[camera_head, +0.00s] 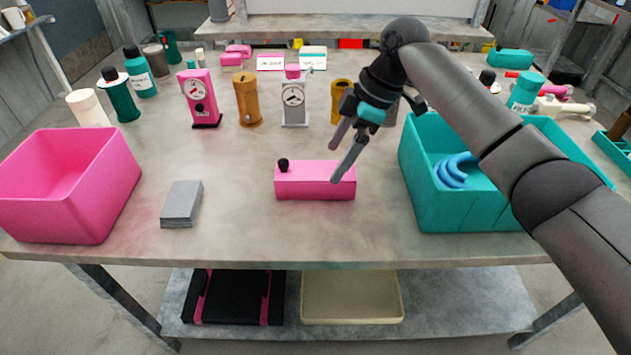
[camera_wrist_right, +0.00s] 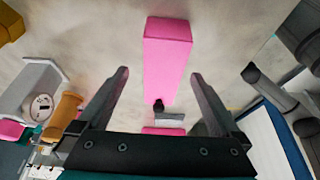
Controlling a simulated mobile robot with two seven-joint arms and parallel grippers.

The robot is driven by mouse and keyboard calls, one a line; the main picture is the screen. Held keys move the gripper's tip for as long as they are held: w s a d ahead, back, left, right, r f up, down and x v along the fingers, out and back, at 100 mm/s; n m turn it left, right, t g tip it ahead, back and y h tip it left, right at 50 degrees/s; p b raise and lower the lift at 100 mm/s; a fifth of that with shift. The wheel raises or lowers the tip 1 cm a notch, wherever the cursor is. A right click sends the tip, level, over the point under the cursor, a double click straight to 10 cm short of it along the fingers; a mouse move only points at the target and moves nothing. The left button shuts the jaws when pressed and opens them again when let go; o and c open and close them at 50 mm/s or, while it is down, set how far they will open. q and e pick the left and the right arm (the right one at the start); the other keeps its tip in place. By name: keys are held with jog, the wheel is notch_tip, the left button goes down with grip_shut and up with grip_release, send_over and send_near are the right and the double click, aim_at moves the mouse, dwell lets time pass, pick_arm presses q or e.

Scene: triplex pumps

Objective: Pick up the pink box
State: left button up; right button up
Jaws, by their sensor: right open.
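The pink box (camera_head: 315,186) is a long block with a black knob near its left end, lying on the table's middle front. It also shows in the right wrist view (camera_wrist_right: 167,60), lying lengthwise between the fingers and beyond their tips. My right gripper (camera_head: 341,160) is open and empty, above the right end of the box; in the head view one fingertip overlaps the box's right end. In the right wrist view the two fingers (camera_wrist_right: 160,75) are spread wider than the box. Whether a finger touches it, I cannot tell. My left gripper is not in view.
A pink bin (camera_head: 75,190) stands at the left, a teal bin (camera_head: 460,212) with blue rings at the right. A grey block (camera_head: 181,204) lies left of the box. Pink and grey gauges and orange cylinders stand behind. The table front around the box is clear.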

aim_at(331, 170)
jog(key=x, duration=0.4)
jog(key=shift+s+a+f, duration=0.1)
jog(key=shift+s+f, duration=0.15)
jog(key=shift+f, duration=0.15)
jog(key=c, duration=1.5)
